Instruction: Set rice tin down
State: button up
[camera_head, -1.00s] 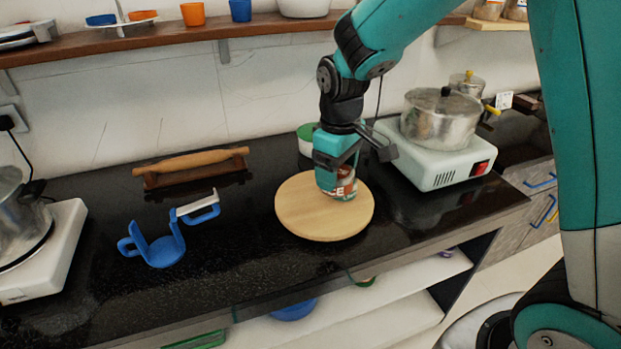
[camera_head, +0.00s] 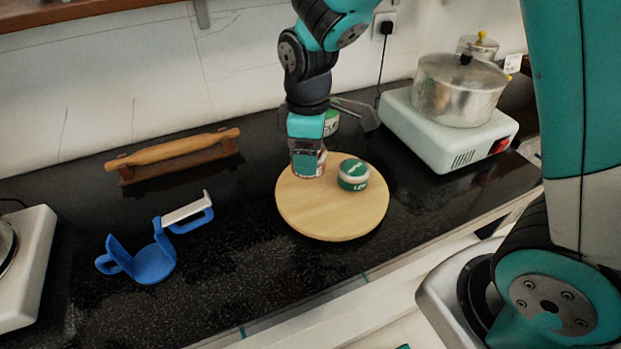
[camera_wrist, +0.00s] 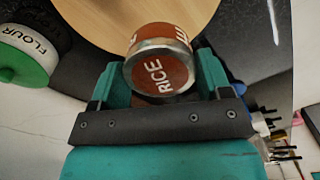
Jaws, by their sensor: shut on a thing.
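The rice tin (camera_wrist: 162,75), with a brown-red lid marked RICE and a metal rim, is between the fingers of my gripper (camera_wrist: 160,82). In the head view the rice tin (camera_head: 312,165) is at the back-left edge of the round wooden board (camera_head: 320,218), largely covered by my gripper (camera_head: 307,160). My gripper is shut on it from above. The board also shows in the wrist view (camera_wrist: 95,18). I cannot tell whether the tin's base touches the board or the counter.
A green-lidded tin (camera_head: 353,175) stands on the board, close right of the rice tin. A flour tin (camera_wrist: 28,52) stands behind my gripper. A rolling pin (camera_head: 175,152) on its stand and a blue holder (camera_head: 153,262) are left. A stove with a pot (camera_head: 458,92) is right.

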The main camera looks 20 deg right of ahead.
notch_tip(320, 180, down, 8)
jog(key=shift+r, duration=0.15)
dwell(0.4)
jog(key=o, duration=1.1)
jog(key=shift+f, duration=0.2)
jog(key=shift+c, duration=0.2)
notch_tip(320, 180, up, 12)
jog(key=shift+f, duration=0.1)
jog(key=s+a+r+m+y, duration=0.2)
jog(key=s+r, duration=0.2)
jog(key=s, duration=0.5)
jog(key=s+a+r+m+y, duration=0.2)
jog(key=s+r, duration=0.2)
jog(key=s, duration=0.5)
jog(key=shift+s+r+m, duration=0.15)
jog(key=shift+s+m, duration=0.2)
jog(key=shift+m, duration=0.05)
